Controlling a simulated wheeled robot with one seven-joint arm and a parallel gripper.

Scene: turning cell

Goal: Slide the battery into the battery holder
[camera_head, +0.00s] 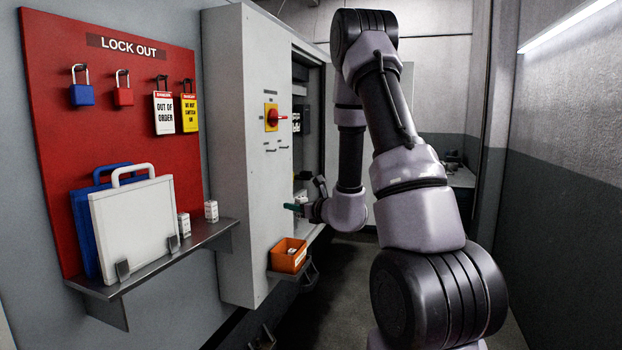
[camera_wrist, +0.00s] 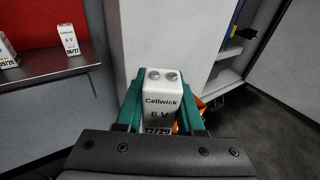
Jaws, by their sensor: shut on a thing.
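My gripper (camera_wrist: 161,98) is shut on a white battery (camera_wrist: 160,88) in the wrist view, with a teal finger on each side. The battery is marked "Cellwick", "6 V" and what reads as 12/29, and two round metal terminals show on its top. In the head view my gripper (camera_head: 294,207) is small, in front of the grey cabinet (camera_head: 240,150) near its right edge. The held battery is not clear there. I cannot make out the battery holder in either view; the cabinet's inside is partly hidden by my arm.
Two other white batteries stand on the metal shelf (camera_head: 205,236): one (camera_head: 184,225) beside the white case (camera_head: 135,220), one (camera_head: 211,211) farther right. An orange bin (camera_head: 288,262) with small white contents sits below my gripper. A red rotary switch (camera_head: 273,117) sticks out from the cabinet.

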